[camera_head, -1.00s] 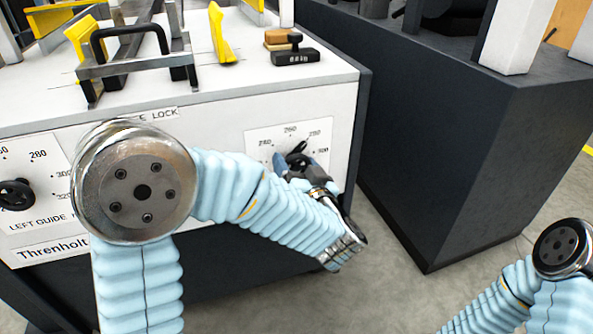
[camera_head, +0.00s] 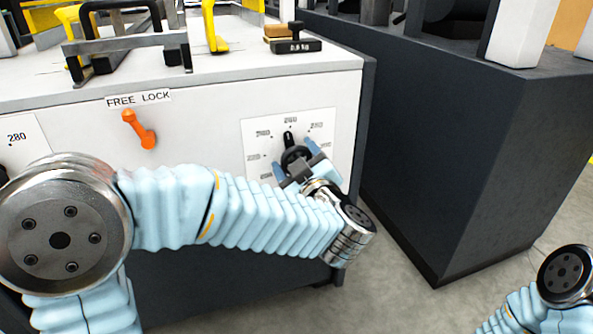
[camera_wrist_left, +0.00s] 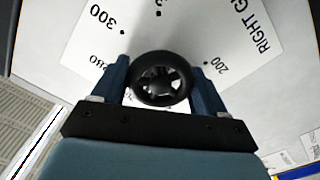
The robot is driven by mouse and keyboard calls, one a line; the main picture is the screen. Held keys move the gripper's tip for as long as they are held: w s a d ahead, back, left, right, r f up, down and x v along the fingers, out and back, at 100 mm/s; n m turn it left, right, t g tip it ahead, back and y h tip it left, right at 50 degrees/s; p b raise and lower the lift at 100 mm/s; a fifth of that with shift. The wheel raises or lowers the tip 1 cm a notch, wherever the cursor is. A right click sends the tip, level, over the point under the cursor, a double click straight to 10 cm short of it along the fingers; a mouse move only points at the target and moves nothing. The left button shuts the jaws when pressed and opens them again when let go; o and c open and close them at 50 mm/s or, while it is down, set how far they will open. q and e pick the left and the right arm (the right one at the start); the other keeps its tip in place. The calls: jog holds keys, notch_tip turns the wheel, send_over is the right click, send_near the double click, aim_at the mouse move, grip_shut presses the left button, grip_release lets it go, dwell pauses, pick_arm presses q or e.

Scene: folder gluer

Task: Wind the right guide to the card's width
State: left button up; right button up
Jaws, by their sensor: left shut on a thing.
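The right guide's black knob (camera_head: 293,158) sits on a white dial plate (camera_head: 258,130) with printed numbers on the machine's front. Its pointer stands up toward the number at the top of the dial. My left gripper (camera_head: 297,166) is at the knob, its blue fingers on either side and shut on it. In the left wrist view the round knob (camera_wrist_left: 161,79) shows between the two fingers, with 300 and 200 and part of the words RIGHT GUIDE on the plate (camera_wrist_left: 200,25). My right gripper is out of view; only part of that arm shows at lower right.
An orange lever (camera_head: 139,129) sits under the FREE LOCK label (camera_head: 139,99), left of the dial. A black-handled stamp (camera_head: 296,46) and yellow guides (camera_head: 213,28) are on the machine top. A dark cabinet (camera_head: 450,150) stands to the right across a floor gap.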

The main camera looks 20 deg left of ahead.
pick_arm(q)
jog(key=shift+f+n+b, duration=0.2)
jog(key=shift+n+b, duration=0.45)
jog(key=shift+n, duration=0.35)
jog(key=shift+n+b, duration=0.4)
jog(key=shift+n, duration=0.5)
jog(key=n, duration=0.2)
jog(key=shift+r+n, duration=0.15)
jog(key=shift+n, duration=0.15)
jog(key=n, duration=0.3)
jog(key=shift+n, duration=0.3)
jog(key=n, duration=0.3)
jog(key=shift+n, duration=0.4)
jog(key=n, duration=0.7)
jog(key=shift+f+n, duration=0.2)
jog(key=shift+n, duration=1.8)
